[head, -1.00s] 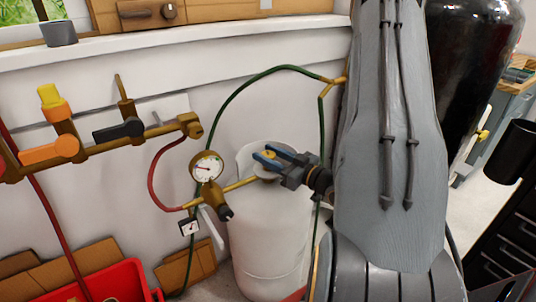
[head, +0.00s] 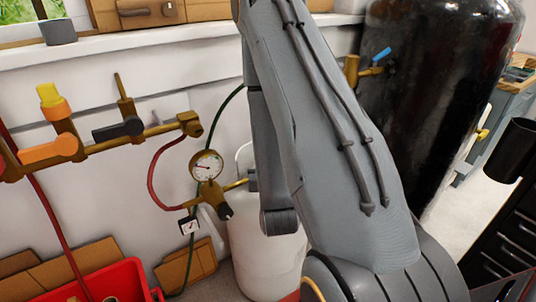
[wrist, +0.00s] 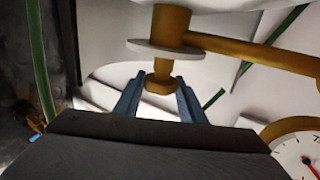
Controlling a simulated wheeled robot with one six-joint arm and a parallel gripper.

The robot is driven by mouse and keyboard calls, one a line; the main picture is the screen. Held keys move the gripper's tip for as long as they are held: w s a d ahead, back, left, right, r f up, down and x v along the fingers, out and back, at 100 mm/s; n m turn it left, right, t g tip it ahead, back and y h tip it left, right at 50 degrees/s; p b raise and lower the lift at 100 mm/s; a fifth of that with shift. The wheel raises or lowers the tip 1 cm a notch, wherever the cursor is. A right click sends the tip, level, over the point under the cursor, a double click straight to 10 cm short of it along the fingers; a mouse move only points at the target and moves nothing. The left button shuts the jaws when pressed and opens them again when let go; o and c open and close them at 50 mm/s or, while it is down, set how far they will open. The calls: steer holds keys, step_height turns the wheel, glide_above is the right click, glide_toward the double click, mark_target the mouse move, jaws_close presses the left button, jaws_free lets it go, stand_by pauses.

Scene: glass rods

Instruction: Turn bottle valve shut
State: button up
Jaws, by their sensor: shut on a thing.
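The white gas bottle (head: 265,255) stands on the floor against the wall in the head view. My arm covers its top, so its valve and my gripper are hidden there. In the wrist view, the blue fingers of my gripper (wrist: 160,78) are on either side of the brass bottle valve (wrist: 158,88), shut on its knob end. A pale disc sits on the brass stem behind the knob, and a brass pipe leads off to the right.
A round gauge (head: 206,165) and brass fittings stand left of the bottle. A brass manifold (head: 85,145) with orange, yellow and black handles runs along the wall. A red bin (head: 108,284) is lower left. A large black tank (head: 437,90) stands right of my arm.

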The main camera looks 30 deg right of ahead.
steer(key=shift+m+g+h, duration=2.8)
steer(key=shift+h, duration=0.6)
steer(key=o, duration=1)
steer(key=shift+o, duration=0.2)
steer(key=v, duration=0.7)
steer(key=shift+a, duration=0.35)
steer(key=shift+s, duration=0.2)
